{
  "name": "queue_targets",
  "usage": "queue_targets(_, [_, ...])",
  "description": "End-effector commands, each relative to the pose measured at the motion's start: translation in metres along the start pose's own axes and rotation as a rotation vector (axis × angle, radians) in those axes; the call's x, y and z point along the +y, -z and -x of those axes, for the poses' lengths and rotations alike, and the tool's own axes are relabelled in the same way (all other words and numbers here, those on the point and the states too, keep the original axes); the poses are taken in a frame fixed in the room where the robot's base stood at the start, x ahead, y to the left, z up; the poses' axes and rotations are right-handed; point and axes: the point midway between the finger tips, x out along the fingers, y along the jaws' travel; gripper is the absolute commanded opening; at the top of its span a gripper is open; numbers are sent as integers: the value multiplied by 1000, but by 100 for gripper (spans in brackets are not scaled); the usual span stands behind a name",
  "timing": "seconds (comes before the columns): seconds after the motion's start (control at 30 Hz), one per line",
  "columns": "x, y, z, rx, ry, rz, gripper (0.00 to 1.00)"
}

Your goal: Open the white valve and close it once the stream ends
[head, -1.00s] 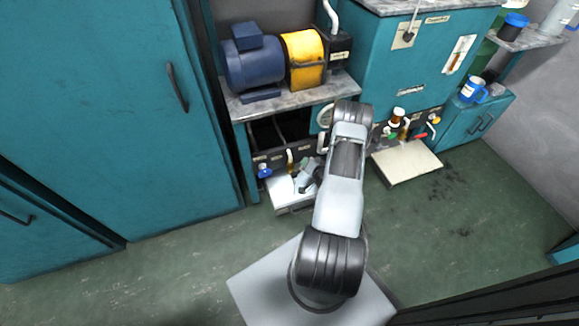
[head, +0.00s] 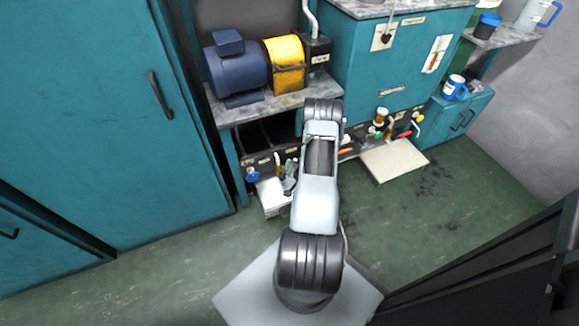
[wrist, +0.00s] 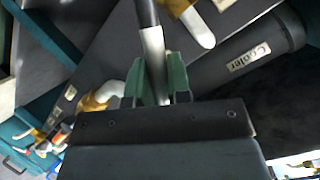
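My gripper (head: 290,178) is low in front of the valve row under the bench, partly hidden by my arm in the head view. In the wrist view, its two green fingers (wrist: 157,80) stand on either side of a slim bar with a white section (wrist: 153,48). I cannot tell whether they press on it or whether it is a valve handle. Two other white handles on brass fittings show there, one at the top (wrist: 197,28) and one at the left (wrist: 115,88). The white valve cannot be singled out in the head view, and no stream is visible.
A blue-handled valve (head: 252,175) and a yellow one (head: 278,166) are left of my gripper. A pale tray (head: 272,204) lies below. A blue motor (head: 235,70) stands on the bench. A black pipe labelled "Cooler" (wrist: 245,55) is near my fingers. The floor in front is clear.

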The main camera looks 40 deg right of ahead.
Motion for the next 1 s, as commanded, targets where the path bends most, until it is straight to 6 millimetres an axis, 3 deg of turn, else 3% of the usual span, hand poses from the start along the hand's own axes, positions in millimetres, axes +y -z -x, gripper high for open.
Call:
queue_targets(0.03, [-3,11,-4,24,11,11,22])
queue_targets(0.27, [0,8,-2,16,6,6,42])
queue_targets(0.57, [1,7,3,13,2,2,42])
queue_targets(0.67, [2,8,15,13,-2,-1,42])
queue_targets(1.0, [0,8,83,15,-1,-1,42])
